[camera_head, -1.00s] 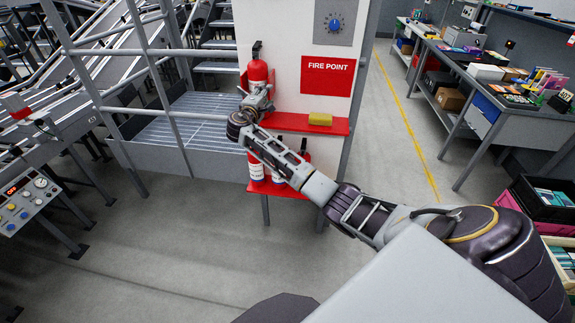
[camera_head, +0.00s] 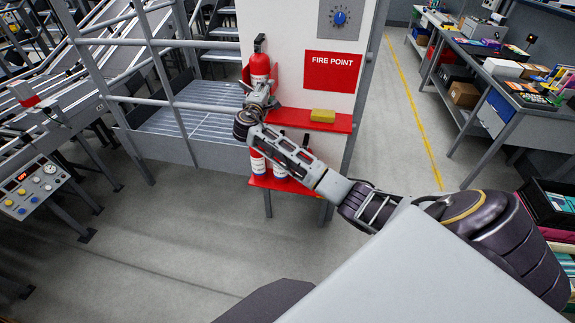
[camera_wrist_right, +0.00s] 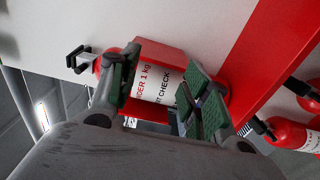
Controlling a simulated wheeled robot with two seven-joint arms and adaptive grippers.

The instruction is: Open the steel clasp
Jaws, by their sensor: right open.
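No steel clasp can be made out in either view. A red fire extinguisher (camera_head: 260,65) stands upright against the white fire point panel, above the upper red shelf. My right gripper (camera_head: 270,92) is at its lower part and hides some of it. In the right wrist view, the extinguisher's white label (camera_wrist_right: 155,84) shows between the spread fingers of my right gripper (camera_wrist_right: 162,80), in front of a red backing. The fingers are open; whether they touch the extinguisher I cannot tell. My left gripper is not in view.
A yellow block (camera_head: 323,116) lies on the upper red shelf (camera_head: 298,118), right of my gripper. More extinguishers (camera_head: 257,163) stand on the lower shelf under my forearm. Railings (camera_head: 165,80) and a grated platform (camera_head: 190,125) are on the left. The floor in front is clear.

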